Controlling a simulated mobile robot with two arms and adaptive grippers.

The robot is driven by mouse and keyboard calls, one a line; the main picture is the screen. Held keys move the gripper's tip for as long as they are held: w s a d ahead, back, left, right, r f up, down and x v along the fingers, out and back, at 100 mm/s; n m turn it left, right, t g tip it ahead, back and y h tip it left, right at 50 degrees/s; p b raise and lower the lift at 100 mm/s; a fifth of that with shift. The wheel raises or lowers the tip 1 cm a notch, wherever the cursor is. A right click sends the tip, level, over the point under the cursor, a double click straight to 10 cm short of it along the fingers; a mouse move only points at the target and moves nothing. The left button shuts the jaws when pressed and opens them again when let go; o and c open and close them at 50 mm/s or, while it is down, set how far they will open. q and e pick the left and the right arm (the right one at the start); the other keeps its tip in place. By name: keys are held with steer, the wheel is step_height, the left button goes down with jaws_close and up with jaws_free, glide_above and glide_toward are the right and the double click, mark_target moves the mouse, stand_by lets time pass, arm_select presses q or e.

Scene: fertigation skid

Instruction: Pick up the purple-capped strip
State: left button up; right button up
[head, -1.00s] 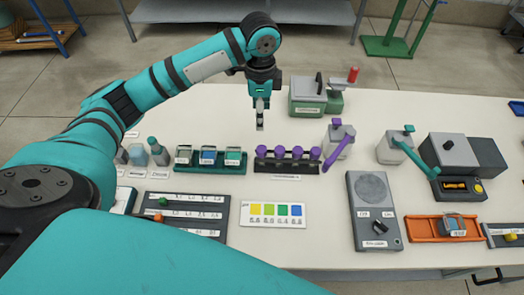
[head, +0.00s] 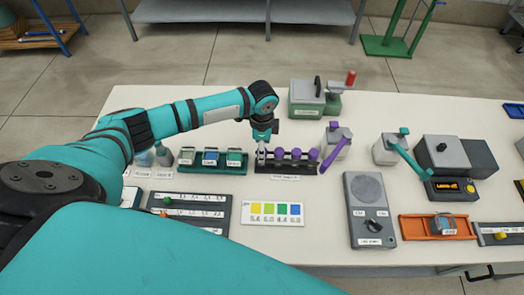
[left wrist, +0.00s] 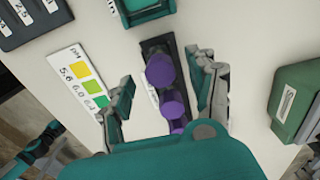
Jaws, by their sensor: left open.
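Several purple-capped strips stand in a row in a dark rack (head: 283,168) at the middle of the table. In the head view a purple cap (head: 279,153) shows just right of my left gripper (head: 262,157), which hides the row's left end. In the left wrist view a purple cap (left wrist: 160,70) lies between the spread fingers of my left gripper (left wrist: 164,82), with more caps (left wrist: 173,103) below it. The fingers are open, one on each side of the row. I cannot tell whether they touch a cap. The strips' lower parts are hidden.
Left of the rack is a green-teal rack (head: 213,169) of labelled containers. In front lies a pH colour card (head: 272,212). A grey jug with a purple handle (head: 337,145) stands close on the right. A green-grey device (head: 314,100) is behind.

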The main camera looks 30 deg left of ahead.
arm_select(q)
step_height(320, 180, down, 2)
steer(key=shift+f, duration=0.1)
steer(key=c, duration=0.9)
